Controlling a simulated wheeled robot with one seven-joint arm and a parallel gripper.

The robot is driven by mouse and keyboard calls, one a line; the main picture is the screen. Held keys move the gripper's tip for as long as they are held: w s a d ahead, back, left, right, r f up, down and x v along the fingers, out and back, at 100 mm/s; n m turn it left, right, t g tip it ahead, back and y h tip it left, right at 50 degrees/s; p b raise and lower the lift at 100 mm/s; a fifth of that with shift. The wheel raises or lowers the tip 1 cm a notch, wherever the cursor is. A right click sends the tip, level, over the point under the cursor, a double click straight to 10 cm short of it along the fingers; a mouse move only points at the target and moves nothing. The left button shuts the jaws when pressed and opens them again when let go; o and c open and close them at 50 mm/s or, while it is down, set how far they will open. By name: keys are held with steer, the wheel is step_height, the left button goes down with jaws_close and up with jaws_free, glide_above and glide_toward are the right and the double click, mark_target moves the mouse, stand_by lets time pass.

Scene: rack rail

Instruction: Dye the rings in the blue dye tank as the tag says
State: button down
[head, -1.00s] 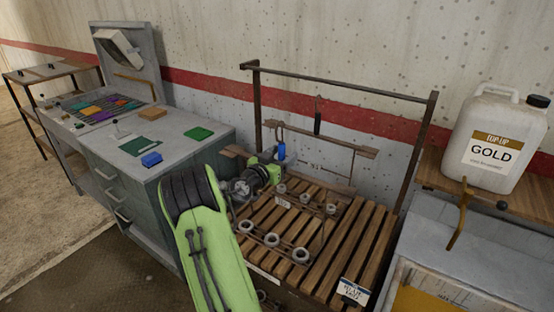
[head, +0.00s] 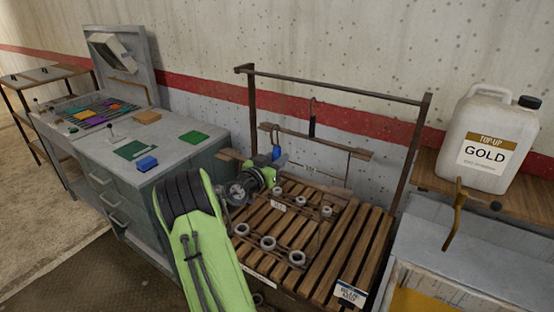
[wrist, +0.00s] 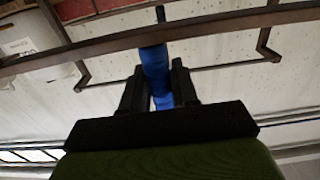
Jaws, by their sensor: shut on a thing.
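My gripper (wrist: 160,95) is shut on a blue grip (wrist: 155,68), which stands between the two dark fingers in the wrist view. In the head view the blue grip (head: 277,153) shows just beyond my green wrist, by the rack's crossbar (head: 318,141). Several grey rings (head: 268,243) sit on a rack frame over the wooden slats (head: 340,245). A small tag (head: 277,205) is on the rack among the rings; its text is too small to read. A sign (head: 351,293) at the slats' front edge seems to read "BLUE" in its top line. No dye liquid shows.
A metal rail (head: 335,84) on posts stands over the slats, with a dark hook (head: 313,118) hanging from it. A grey cabinet (head: 180,155) with coloured pieces is at the left. A "TOP-UP GOLD" jug (head: 488,140) stands on a shelf at the right.

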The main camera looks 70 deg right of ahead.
steer(key=shift+r, duration=0.15)
steer(key=shift+r+p, duration=0.35)
steer(key=shift+r, duration=1.25)
steer(key=shift+w+a+f+b, duration=0.15)
steer(key=shift+a+f+b, duration=0.05)
steer(key=shift+a+b, duration=0.45)
steer(key=b, duration=0.5)
glide_toward(274, 151)
steer(key=shift+s+d+r, duration=0.1)
steer(key=shift+s+d, duration=0.05)
steer(key=shift+d, duration=0.3)
steer(key=shift+s+d, duration=0.15)
steer(key=shift+d, duration=0.35)
steer(key=c, duration=1.4)
jaws_free()
steer(key=shift+d, duration=0.1)
jaws_close()
